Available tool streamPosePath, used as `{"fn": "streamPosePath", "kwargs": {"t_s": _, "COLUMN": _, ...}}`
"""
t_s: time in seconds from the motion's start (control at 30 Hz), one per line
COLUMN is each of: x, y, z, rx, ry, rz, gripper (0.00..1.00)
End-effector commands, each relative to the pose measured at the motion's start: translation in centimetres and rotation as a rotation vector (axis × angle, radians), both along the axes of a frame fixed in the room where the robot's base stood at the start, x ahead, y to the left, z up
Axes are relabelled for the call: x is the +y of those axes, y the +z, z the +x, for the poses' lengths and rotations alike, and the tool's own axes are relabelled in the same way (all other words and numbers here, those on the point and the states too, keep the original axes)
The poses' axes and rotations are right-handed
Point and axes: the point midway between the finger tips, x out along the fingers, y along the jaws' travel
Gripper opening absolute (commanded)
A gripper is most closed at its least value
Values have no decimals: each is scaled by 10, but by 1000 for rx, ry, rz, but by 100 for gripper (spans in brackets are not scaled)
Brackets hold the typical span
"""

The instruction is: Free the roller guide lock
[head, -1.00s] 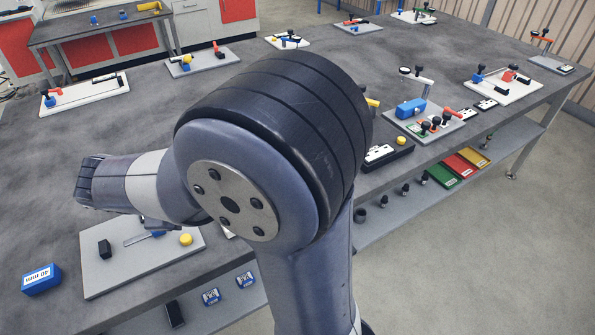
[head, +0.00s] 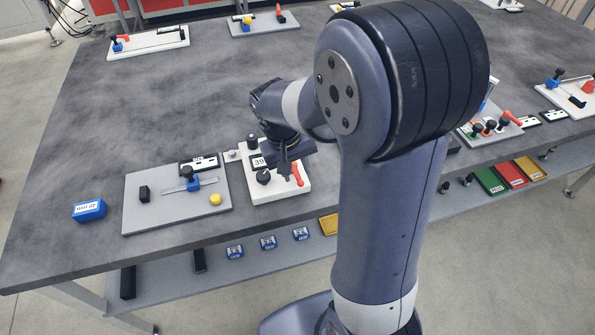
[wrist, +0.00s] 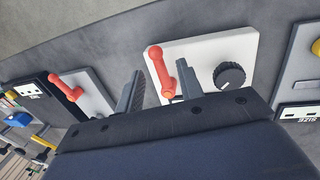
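A red lever (head: 297,174) stands on a white plate (head: 289,192) at the table's front edge. No readable label names it as the roller guide lock. A black round knob (head: 263,177) is beside it. In the wrist view, the red lever (wrist: 160,68) lies between the two fingers of my gripper (wrist: 160,88), and the knob (wrist: 229,75) is to the right. My gripper (head: 286,167) is open above the plate in the head view. Whether a finger touches the lever cannot be told. The fingers hide part of the plate.
A grey board (head: 150,214) with a blue slider (head: 192,184) and yellow button (head: 216,199) lies left of the plate. A blue box (head: 89,210) is farther left. Another red lever (wrist: 66,87) shows in the wrist view. The table behind is mostly clear.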

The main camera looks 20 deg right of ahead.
Motion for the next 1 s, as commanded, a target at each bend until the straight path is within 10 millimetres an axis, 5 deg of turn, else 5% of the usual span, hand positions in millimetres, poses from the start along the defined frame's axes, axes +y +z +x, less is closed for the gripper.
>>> {"fn": "streamPosePath", "kwargs": {"t_s": 0.47, "x": -4, "y": -18, "z": 0, "rx": 0, "ry": 1, "rz": 0, "gripper": 36}}
{"fn": "streamPosePath", "kwargs": {"t_s": 0.9, "x": -3, "y": -18, "z": 0, "rx": -1, "ry": 1, "rz": 0, "gripper": 1}}
{"fn": "streamPosePath", "kwargs": {"t_s": 1.0, "x": -3, "y": -18, "z": 0, "rx": -1, "ry": 1, "rz": 0, "gripper": 0}}
